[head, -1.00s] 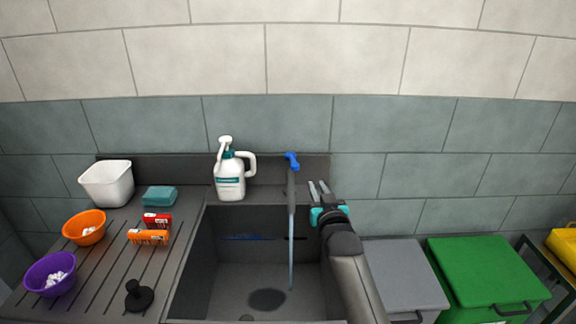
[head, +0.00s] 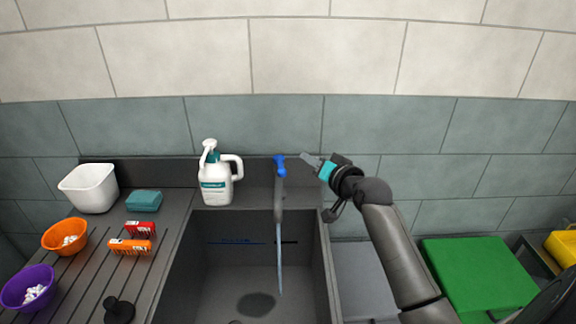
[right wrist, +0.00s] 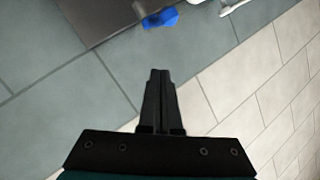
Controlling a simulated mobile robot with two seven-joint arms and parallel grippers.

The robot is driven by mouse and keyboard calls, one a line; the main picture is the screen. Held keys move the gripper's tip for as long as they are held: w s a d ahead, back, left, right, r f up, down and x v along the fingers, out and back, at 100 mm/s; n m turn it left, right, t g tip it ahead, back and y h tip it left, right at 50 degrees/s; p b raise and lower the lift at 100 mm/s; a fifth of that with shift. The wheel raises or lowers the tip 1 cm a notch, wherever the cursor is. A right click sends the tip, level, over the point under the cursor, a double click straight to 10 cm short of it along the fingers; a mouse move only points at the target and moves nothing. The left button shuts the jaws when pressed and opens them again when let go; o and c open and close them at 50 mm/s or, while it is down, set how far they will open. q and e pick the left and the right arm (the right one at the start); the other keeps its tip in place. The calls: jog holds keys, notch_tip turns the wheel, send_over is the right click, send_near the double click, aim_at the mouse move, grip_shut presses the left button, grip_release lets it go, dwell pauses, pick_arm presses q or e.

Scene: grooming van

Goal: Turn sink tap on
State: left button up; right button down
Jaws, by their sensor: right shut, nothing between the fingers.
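The sink tap has a blue handle (head: 280,166) above a grey spout (head: 279,208) at the back of the dark sink (head: 328,262). A thin pale-blue streak (head: 279,260), which looks like running water, drops from the spout into the basin. My right gripper (head: 306,158) is shut and empty, just right of the handle, with a small gap between them. In the right wrist view the shut fingers (right wrist: 158,74) point towards the blue handle (right wrist: 160,18), apart from it. My left gripper is not in view.
A white pump jug (head: 215,180) stands left of the tap on the sink's back ledge. On the left drainboard are a white tub (head: 90,188), a teal sponge (head: 144,201), small boxes, bowls and a black plug (head: 118,310). A green-lidded bin (head: 478,272) stands right.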

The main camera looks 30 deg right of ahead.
aim_at(280, 165)
jog(key=w+a+f+b, duration=0.1)
jog(key=w+f, duration=0.3)
jog(key=w, duration=0.2)
jog(key=shift+a+f, duration=0.25)
jog(key=shift+a, duration=0.15)
jog(key=a+p, duration=0.1)
jog(key=w+a+p, duration=0.1)
jog(key=a+p, duration=0.1)
jog(key=shift+w+r, duration=0.15)
jog(key=shift+r, duration=0.05)
jog(key=shift+w+a+f, duration=0.15)
jog(key=shift+w+a, duration=0.05)
jog(key=shift+a, duration=0.1)
